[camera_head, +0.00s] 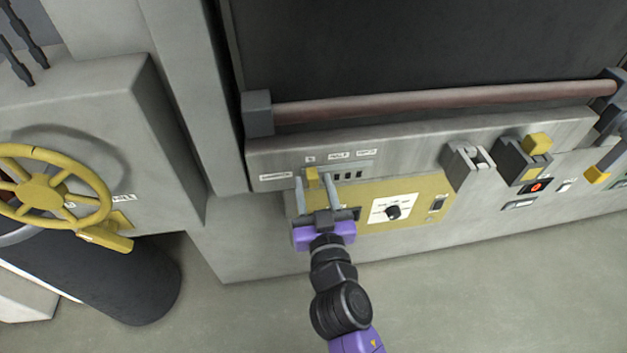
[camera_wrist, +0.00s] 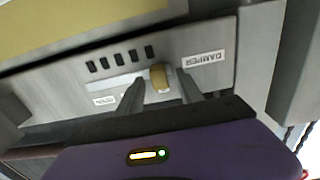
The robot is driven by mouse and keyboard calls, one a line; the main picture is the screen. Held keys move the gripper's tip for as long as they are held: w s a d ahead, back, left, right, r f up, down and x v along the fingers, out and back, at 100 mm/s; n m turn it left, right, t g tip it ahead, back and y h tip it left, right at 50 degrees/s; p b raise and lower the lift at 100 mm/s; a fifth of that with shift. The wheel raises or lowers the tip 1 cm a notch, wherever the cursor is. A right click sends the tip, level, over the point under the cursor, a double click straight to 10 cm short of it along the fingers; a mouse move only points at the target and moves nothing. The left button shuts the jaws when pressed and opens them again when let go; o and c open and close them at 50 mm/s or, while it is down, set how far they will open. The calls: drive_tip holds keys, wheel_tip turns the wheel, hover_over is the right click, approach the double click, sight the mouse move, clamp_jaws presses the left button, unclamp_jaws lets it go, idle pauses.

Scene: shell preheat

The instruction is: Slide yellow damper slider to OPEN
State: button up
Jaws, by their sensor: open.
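The yellow damper slider (camera_head: 312,176) sits at the left end of its slotted plate, under the leftmost small label, whose text is too small to read. The labels HALF (camera_head: 338,155) and OPEN (camera_head: 366,151) are to its right. My gripper (camera_head: 313,181) is open, with one finger on each side of the slider. In the wrist view the slider (camera_wrist: 158,77) shows between the two fingertips (camera_wrist: 160,80), with small visible gaps. I cannot tell whether either finger touches it.
A DAMPER label (camera_wrist: 205,57) is beside the slider. A yellow panel with a dial (camera_head: 393,212) is below the slot. A reddish handle bar (camera_head: 440,101) runs above it. A yellow handwheel (camera_head: 41,188) is at the left. A yellow-topped switch (camera_head: 537,143) is at the right.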

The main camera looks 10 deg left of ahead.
drive_tip(key=shift+w+a, duration=0.1)
drive_tip(key=shift+w, duration=0.35)
clamp_jaws()
idle(1.1)
